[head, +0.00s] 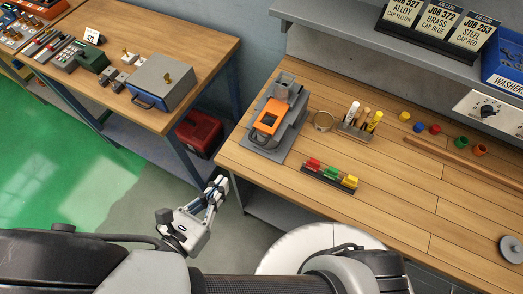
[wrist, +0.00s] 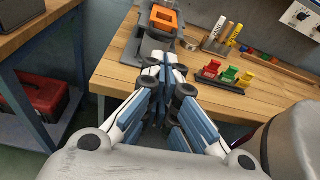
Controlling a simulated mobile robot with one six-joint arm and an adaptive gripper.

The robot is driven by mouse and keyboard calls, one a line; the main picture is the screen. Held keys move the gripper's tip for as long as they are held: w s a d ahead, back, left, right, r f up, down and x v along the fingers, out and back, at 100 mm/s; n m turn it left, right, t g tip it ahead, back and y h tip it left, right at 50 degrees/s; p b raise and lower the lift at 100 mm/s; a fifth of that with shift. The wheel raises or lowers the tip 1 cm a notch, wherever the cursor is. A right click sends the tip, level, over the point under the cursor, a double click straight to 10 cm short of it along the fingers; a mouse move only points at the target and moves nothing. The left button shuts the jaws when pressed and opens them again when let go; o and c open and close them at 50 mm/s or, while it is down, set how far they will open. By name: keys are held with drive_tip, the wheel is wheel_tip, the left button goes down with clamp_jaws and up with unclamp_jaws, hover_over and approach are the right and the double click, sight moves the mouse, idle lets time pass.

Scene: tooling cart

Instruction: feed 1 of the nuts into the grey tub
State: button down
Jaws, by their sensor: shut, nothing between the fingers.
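My gripper (head: 217,188) hangs over the gap between the two benches, near the front left corner of the right bench. Its fingers are together and empty; they also show in the wrist view (wrist: 163,72). A grey stepped fixture with an orange device (head: 269,117) stands on the right bench, beyond the gripper. A small grey open-topped container (head: 286,86) sits at its back; I cannot tell whether it is the grey tub. I cannot make out any nuts for certain in either view.
The right bench (head: 402,207) holds a red, green and yellow block rack (head: 330,177), a marker holder (head: 357,132) and several coloured caps. Its front middle is clear. The left bench (head: 209,43) carries a grey box (head: 162,79). A red case (head: 199,133) sits below.

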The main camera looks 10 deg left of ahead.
drive_tip(key=w+d+f+b, duration=0.1)
drive_tip(key=w+d, duration=0.1)
drive_tip(key=w, duration=0.4)
drive_tip(key=w+d+f+m+b, duration=0.1)
drive_tip(key=w+d+f+b, duration=0.1)
drive_tip(key=w, duration=0.3)
drive_tip(key=shift+w+d, duration=0.35)
drive_tip(key=shift+d, duration=0.4)
drive_tip(key=shift+w+f, duration=0.1)
